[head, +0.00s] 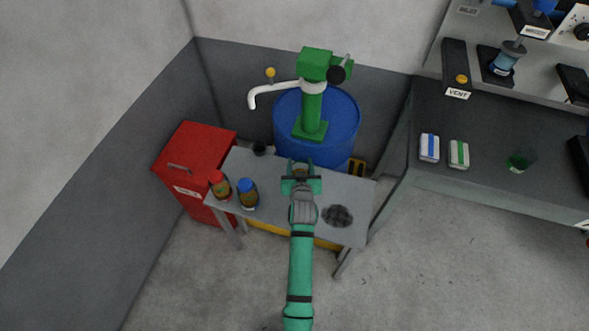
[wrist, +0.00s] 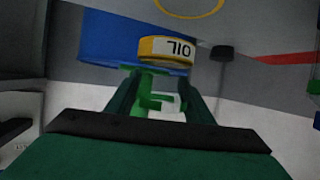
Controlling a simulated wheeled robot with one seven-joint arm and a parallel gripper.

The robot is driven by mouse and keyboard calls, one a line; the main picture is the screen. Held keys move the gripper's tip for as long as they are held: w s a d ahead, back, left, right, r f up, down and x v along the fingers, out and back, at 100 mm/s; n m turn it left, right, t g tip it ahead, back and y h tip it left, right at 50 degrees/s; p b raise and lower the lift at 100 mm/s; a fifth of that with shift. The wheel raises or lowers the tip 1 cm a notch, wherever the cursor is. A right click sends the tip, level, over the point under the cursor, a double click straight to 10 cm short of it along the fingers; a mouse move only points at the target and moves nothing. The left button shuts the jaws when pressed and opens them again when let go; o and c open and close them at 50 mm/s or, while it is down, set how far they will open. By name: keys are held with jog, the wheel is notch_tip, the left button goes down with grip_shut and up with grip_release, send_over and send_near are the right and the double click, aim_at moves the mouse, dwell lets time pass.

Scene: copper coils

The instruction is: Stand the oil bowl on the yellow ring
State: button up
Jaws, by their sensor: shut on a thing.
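The oil bowl (wrist: 167,48) is yellow with a white label reading OIL, upside down in the wrist view. It sits between my fingertips; in the head view only a small brownish part (head: 300,170) shows. My gripper (head: 300,164) is shut on it, above the back part of the grey table; its fingers also show in the wrist view (wrist: 158,88). The yellow ring (wrist: 190,16) is a thin outline on a grey surface at the top edge of the wrist view, partly cut off and apart from the bowl. I cannot make out the ring in the head view.
A blue drum (head: 345,130) with a green pump (head: 312,105) stands behind the table (head: 285,215). Two jars, red-lidded (head: 219,186) and blue-lidded (head: 248,193), stand left. A dark round patch (head: 338,216) is right. A small black item (head: 259,148) stands at the back.

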aim_at(295, 169)
jog(key=f, duration=0.1)
jog(key=w+a+f, duration=0.1)
jog(key=w+f, duration=0.1)
jog(key=shift+a, duration=0.4)
jog(key=shift+w+a+f, duration=0.1)
jog(key=shift+w+f, duration=0.05)
jog(key=shift+f, duration=1.65)
jog(key=shift+w+f, duration=0.1)
jog(key=o, duration=1)
jog(key=shift+f, duration=0.1)
jog(key=shift+o, duration=1.1)
jog(key=shift+a, duration=0.1)
jog(key=shift+r, duration=0.2)
